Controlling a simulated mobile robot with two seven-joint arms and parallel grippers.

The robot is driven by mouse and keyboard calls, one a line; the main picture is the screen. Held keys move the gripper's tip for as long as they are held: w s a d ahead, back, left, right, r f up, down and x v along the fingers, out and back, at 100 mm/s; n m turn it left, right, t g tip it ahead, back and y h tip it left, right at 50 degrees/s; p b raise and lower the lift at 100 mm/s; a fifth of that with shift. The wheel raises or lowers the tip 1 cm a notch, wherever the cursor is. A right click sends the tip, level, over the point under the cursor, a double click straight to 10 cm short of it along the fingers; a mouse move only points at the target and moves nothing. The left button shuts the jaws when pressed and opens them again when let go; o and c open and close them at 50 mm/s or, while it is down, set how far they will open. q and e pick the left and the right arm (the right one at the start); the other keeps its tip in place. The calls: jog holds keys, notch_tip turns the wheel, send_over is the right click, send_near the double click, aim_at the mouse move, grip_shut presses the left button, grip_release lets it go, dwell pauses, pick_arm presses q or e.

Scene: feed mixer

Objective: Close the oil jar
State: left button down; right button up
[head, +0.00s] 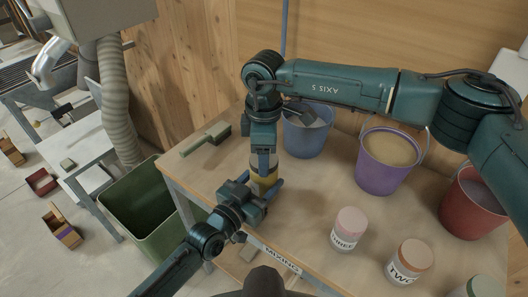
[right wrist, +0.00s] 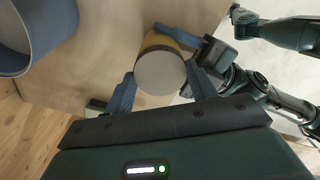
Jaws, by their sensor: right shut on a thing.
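The oil jar (head: 265,177) stands near the left end of the table, with a yellow body partly hidden by my grippers. In the right wrist view its pale round lid (right wrist: 160,72) is seen from above, over the yellow body (right wrist: 158,39). My right gripper (head: 264,152) points down over the jar. In the right wrist view its two fingers (right wrist: 162,88) are on either side of the lid, shut on it. My left gripper (head: 258,184) is low beside the jar. One of its blue fingers (right wrist: 178,35) lies along the body; its grip is not clear.
A blue bucket (head: 305,140), a purple bucket (head: 382,177) and a red bucket (head: 470,204) stand along the back. Jars with pink (head: 351,219) and orange (head: 416,253) lids stand in front. A brush (head: 207,139) lies left. A green bin (head: 143,210) stands beside the table.

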jog(key=shift+m, duration=0.5)
jog(key=o, duration=1)
jog(key=shift+c, duration=0.2)
jog(key=shift+r, duration=2.3)
jog(key=shift+c, duration=0.5)
